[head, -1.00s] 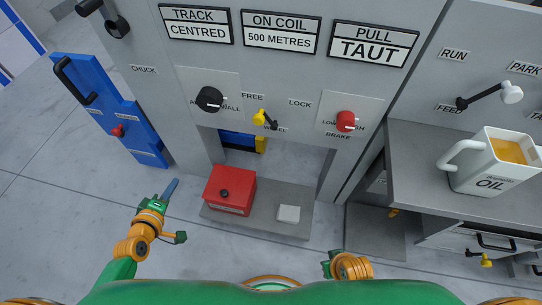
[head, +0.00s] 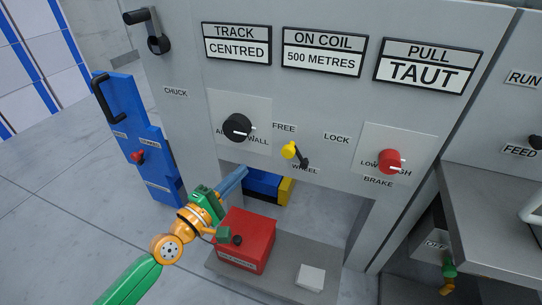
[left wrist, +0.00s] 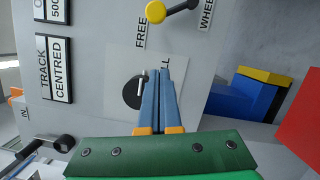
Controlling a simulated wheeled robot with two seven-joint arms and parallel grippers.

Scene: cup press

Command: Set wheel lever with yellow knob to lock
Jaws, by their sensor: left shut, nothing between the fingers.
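The wheel lever is a short dark lever with a yellow knob (head: 289,150), on the grey machine front above the WHEEL label. Its knob end points up and left, towards the FREE label (head: 284,127); the LOCK label (head: 336,138) is to its right. The knob also shows at the top of the left wrist view (left wrist: 155,11). My left gripper (head: 242,171) is shut and empty, with its blue fingers below and left of the knob, apart from it. In the left wrist view the fingertips (left wrist: 160,73) overlap the black dial's edge. My right gripper is not in view.
A black dial (head: 237,127) is left of the lever and a red brake knob (head: 390,161) is right of it. A red box (head: 246,239) and a white block (head: 311,277) sit on the ledge below. A grey bench (head: 490,215) stands at the right.

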